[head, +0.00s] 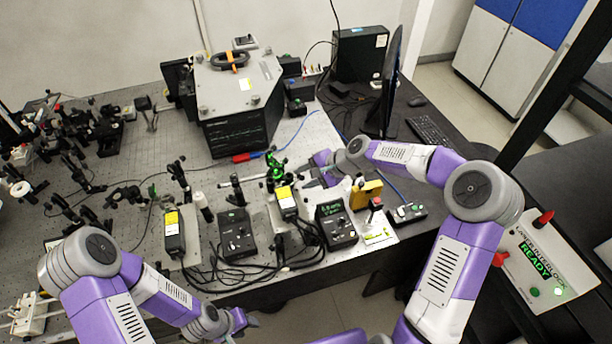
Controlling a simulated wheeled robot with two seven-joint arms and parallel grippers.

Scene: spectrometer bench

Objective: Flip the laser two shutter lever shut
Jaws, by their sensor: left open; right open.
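Two black laser-like units with yellow labels stand on the perforated bench, a left one (173,232) and a right one (286,203). I cannot tell by a label which is laser two. Bright green light shows on a small mount (275,172) just behind the right unit. A shutter lever is too small to make out for certain. My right gripper (318,170) is open, beyond and right of the right unit, close to the green-lit mount; its fingertips are partly hard to see. My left gripper (248,321) is open and empty, low in front of the bench edge.
Two black control boxes (237,235) (336,223) sit near the front edge among loose black cables. A yellow block (366,193) stands beside my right forearm. A large grey-topped instrument (238,100) stands behind. A panel reading READY (536,258) has red levers, at the right.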

